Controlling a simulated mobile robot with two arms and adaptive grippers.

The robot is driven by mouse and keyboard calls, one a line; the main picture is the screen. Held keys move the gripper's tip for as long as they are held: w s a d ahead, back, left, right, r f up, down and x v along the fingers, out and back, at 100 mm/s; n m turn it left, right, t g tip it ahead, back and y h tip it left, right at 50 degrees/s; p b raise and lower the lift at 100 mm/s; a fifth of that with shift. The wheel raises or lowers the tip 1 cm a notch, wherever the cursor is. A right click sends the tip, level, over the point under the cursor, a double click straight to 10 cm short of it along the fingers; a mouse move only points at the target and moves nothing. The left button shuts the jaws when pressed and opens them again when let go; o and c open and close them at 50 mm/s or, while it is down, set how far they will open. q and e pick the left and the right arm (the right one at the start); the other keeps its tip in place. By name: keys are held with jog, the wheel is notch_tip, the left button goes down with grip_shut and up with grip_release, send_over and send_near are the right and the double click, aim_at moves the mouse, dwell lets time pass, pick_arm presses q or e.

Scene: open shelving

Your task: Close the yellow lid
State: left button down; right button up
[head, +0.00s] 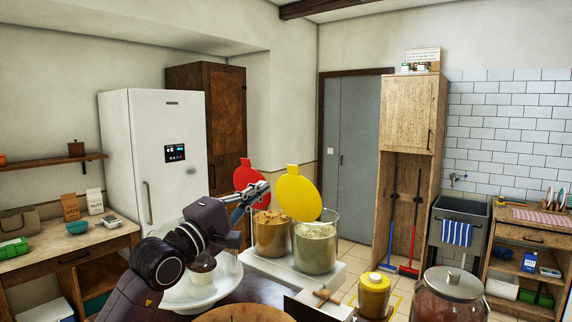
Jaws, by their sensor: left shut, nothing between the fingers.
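The yellow lid (297,193) is a round disc with a small tab on top. It stands raised and tilted at the rim of a glass jar (315,248) with pale green contents. My left gripper (262,188) is shut and empty, just left of the yellow lid and in front of the red lid (246,176). I cannot tell whether it touches either lid. The red lid is also raised, by a second jar (271,236) with orange-brown contents. My right gripper is not in view.
Both jars stand on a white tray (290,276). A white cake stand (205,290) with a cupcake is at the left, partly behind my arm. A yellow jar (374,293) and a metal-lidded glass jar (452,290) stand at the front right. Space above the green jar's right side is clear.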

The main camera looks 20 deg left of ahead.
aim_at(292, 168)
pick_arm(q)
jog(key=p+x, duration=0.4)
jog(key=x, duration=0.4)
jog(key=shift+w+d+r+p, duration=0.15)
jog(key=shift+w+p, duration=0.1)
jog(key=shift+p, duration=0.1)
jog(key=shift+w+d+r+p, duration=0.15)
jog(key=shift+w+p, duration=0.15)
jog(key=shift+w, duration=0.2)
jog(key=shift+w+d, duration=0.1)
jog(key=shift+w, duration=0.05)
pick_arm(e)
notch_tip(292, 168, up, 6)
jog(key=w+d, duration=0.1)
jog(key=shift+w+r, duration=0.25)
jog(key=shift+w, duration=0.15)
pick_arm(q)
jog(key=shift+f, duration=0.2)
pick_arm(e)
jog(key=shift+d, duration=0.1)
